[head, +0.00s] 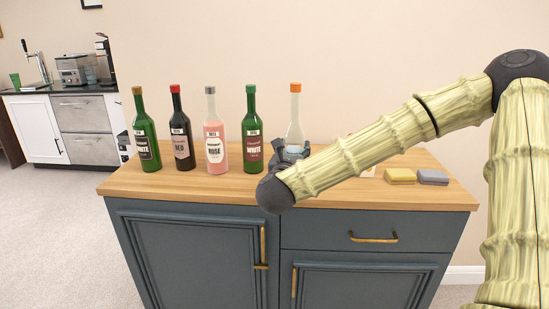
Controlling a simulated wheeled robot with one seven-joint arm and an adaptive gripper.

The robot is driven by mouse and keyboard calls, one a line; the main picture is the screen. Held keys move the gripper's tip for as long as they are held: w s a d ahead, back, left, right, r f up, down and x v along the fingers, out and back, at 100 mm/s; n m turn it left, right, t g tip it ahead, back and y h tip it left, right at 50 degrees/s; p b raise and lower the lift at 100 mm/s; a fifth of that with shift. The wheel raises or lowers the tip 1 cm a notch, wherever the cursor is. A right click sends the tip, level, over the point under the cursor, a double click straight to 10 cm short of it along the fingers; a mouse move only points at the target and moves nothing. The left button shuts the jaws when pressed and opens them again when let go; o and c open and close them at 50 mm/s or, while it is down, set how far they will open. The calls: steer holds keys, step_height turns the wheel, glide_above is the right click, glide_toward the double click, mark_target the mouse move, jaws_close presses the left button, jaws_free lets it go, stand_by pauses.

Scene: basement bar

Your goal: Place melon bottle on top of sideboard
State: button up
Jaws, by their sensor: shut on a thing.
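A clear bottle with an orange cap (295,112) stands upright at the sideboard, behind my gripper; I take it as the melon bottle, though its label is hidden. My gripper (293,151) is shut on this bottle around its lower part. The bottle's base is hidden behind the gripper and wrist, so I cannot tell whether it touches the top. The sideboard (350,193) has a light wooden top and dark blue-grey doors and drawer.
To the left on the sideboard stand a green bottle (145,138), a red-capped dark bottle (181,135), a pink rosé bottle (214,138) and another green bottle (252,135). Yellow (401,175) and grey (433,177) sponge-like blocks lie right. A white counter (35,125) stands far left.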

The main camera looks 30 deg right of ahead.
steer(key=shift+w+d+f+p, duration=0.45)
steer(key=shift+w+d+f, duration=0.35)
steer(key=shift+w+d, duration=1)
steer(key=shift+w+d+f+p, duration=0.5)
steer(key=shift+w+d+f, duration=0.3)
steer(key=shift+w+d, duration=0.95)
steer(key=shift+w+d+f+p, duration=0.45)
steer(key=shift+w+d+f, duration=0.35)
steer(key=shift+w+d, duration=0.95)
steer(key=shift+w+a+f, duration=0.15)
steer(key=shift+w+a, duration=0.1)
steer(key=shift+a, duration=0.05)
steer(key=o, duration=1.3)
steer(key=shift+c, duration=0.2)
steer(key=b+v, duration=0.1)
steer(key=v, duration=1.1)
steer(key=shift+b, duration=0.4)
